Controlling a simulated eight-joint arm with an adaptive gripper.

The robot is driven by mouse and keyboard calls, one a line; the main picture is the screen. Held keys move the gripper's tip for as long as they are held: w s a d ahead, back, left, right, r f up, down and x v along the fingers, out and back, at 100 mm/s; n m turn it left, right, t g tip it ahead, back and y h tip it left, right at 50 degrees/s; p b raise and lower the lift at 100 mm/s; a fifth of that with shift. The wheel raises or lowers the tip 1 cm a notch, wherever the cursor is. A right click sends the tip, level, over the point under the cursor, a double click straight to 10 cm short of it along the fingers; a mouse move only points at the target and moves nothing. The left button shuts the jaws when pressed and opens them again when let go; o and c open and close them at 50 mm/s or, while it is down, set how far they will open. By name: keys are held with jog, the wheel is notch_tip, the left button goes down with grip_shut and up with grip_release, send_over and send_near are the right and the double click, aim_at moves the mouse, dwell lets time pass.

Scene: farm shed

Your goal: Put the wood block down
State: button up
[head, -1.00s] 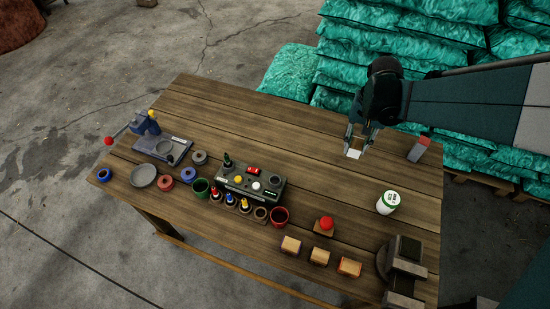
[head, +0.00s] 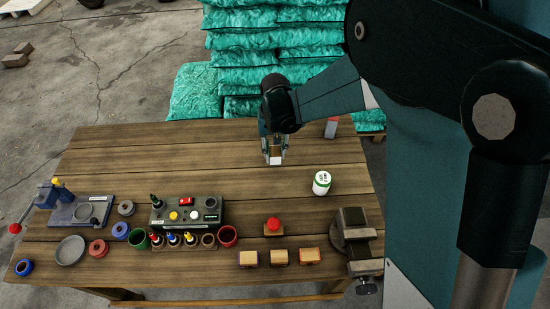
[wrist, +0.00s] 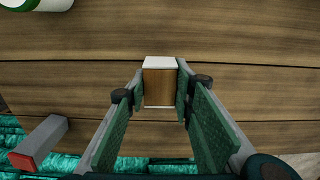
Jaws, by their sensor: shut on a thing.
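The wood block (head: 276,151) is brown with a white end. In the head view it is between the fingers of my gripper (head: 275,154), over the back right part of the wooden table (head: 180,155). The wrist view shows the wood block (wrist: 159,86) with its white end facing away from my gripper. Both green finger pads of my gripper (wrist: 161,92) are shut on its sides. I cannot tell whether the block touches the tabletop.
A white and green can (head: 321,183) stands to the front right of my gripper. A grey, red-topped block (head: 331,127) is to the right, near the back edge. A vise (head: 354,232) and a red button (head: 273,226) are nearer the front. Tabletop left of my gripper is clear.

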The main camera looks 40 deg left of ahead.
aim_at(275, 158)
jog(key=shift+f, duration=0.1)
jog(key=shift+f, duration=1.8)
jog(key=shift+f, duration=0.2)
jog(key=o, duration=0.9)
jog(key=shift+r, duration=0.3)
jog(key=shift+r, duration=5.95)
